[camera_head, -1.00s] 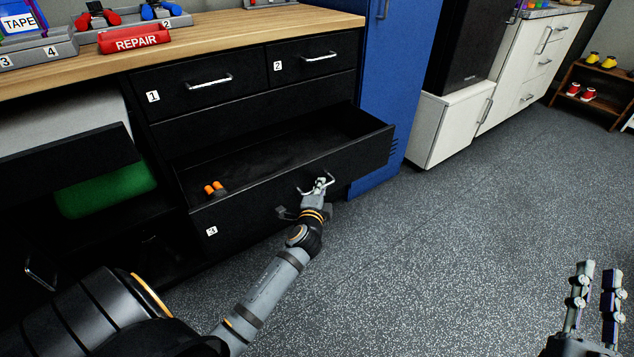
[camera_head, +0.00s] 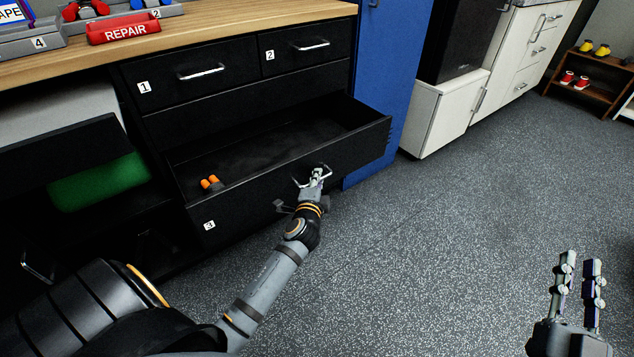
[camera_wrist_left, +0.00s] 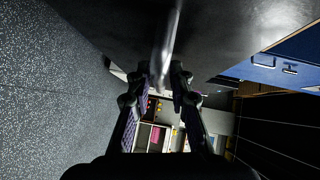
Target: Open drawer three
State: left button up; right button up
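Drawer three (camera_head: 290,172) is a wide black drawer with a white label "3" at its lower left, and it stands pulled well out. My left gripper (camera_head: 317,175) is at the drawer's silver handle (camera_head: 299,182). In the left wrist view, the handle bar (camera_wrist_left: 166,45) runs between the fingers of my left gripper (camera_wrist_left: 163,78), which are closed in around it. My right gripper (camera_head: 578,270) is open and empty over the floor at lower right.
Drawers one (camera_head: 195,85) and two (camera_head: 305,55) above are shut. The wooden worktop (camera_head: 235,20) carries a red REPAIR box (camera_head: 124,29). A blue cabinet (camera_head: 381,65) stands right of the drawers. The speckled floor (camera_head: 450,220) at right is clear.

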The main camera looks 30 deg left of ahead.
pick_arm(q)
jog(key=v, duration=1.2)
